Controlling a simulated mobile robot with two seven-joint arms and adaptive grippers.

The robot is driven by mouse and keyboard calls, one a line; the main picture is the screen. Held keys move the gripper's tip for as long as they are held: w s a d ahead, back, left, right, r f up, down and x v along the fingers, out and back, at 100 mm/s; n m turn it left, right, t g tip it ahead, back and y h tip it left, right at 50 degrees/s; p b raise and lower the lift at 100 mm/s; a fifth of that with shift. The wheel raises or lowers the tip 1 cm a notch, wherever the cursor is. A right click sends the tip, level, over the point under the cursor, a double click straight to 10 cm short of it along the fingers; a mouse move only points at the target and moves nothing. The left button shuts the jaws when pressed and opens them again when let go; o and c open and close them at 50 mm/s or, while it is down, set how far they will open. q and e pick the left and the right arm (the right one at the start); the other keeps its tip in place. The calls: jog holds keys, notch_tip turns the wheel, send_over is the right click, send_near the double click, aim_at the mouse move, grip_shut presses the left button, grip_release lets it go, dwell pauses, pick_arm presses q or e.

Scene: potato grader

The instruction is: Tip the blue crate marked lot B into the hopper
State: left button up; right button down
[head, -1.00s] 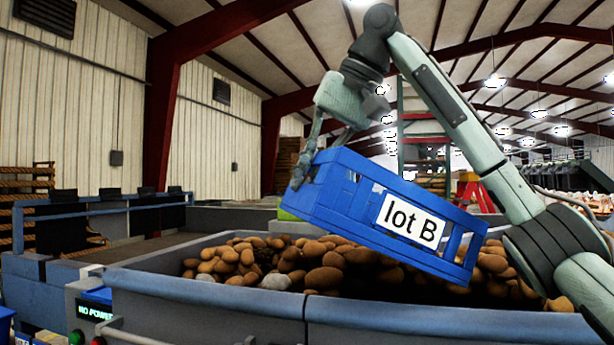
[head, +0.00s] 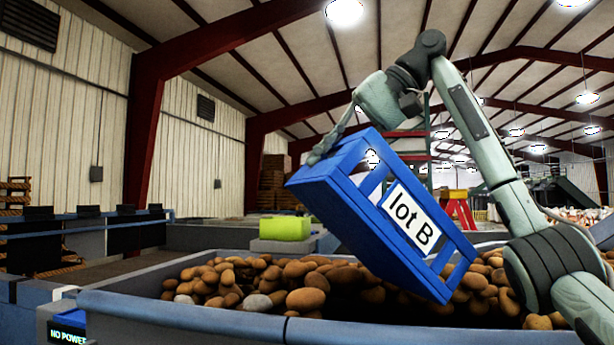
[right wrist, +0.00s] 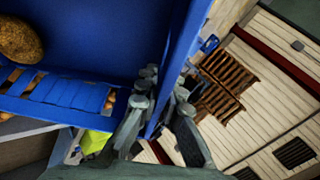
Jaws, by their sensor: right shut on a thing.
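The blue crate (head: 385,215) with a white "lot B" label is held in the air over the hopper (head: 190,312) in the head view. It is steeply tilted, its right end low over the potatoes. My right gripper (head: 324,150) is shut on the rim at its raised left end. In the right wrist view the fingers (right wrist: 155,115) pinch the blue crate wall (right wrist: 176,65). One potato (right wrist: 20,38) shows against the blue inside of the crate; the rest of the inside is hidden. My left gripper is not in view.
Many brown potatoes (head: 308,298) lie in the hopper. A red-and-yellow stand (head: 458,208) is behind, at right.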

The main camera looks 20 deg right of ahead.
jog(key=shift+d+r+y, duration=0.6)
jog(key=shift+d+r, duration=0.35)
jog(key=shift+r, duration=0.15)
jog(key=d+r+m+y, duration=0.1)
jog(key=d+r+y, duration=0.3)
jog(key=d, duration=0.7)
jog(key=shift+m+t+y, duration=0.3)
jog(key=shift+t, duration=0.1)
jog(key=shift+w, duration=0.1)
jog(key=d+m+t+y, duration=0.1)
jog(key=d+y, duration=0.2)
jog(key=d, duration=0.6)
jog(key=shift+f+y, duration=0.3)
jog(key=shift+y, duration=0.1)
jog(key=shift+w, duration=0.1)
jog(key=a+f+h, duration=0.1)
jog(key=a+h, duration=0.2)
jog(key=a, duration=0.4)
jog(key=a+f+n+g+h, duration=0.1)
jog(key=a+h, duration=0.2)
jog(key=a, duration=0.3)
jog(key=a+f+n+h, duration=0.1)
jog(key=a+f+h, duration=0.1)
jog(key=a, duration=0.5)
jog(key=shift+s+a+f+g+h, duration=0.1)
jog(key=shift+s+a+g+h, duration=0.1)
jog(key=shift+a+g+h, duration=0.15)
jog(key=shift+d, duration=0.1)
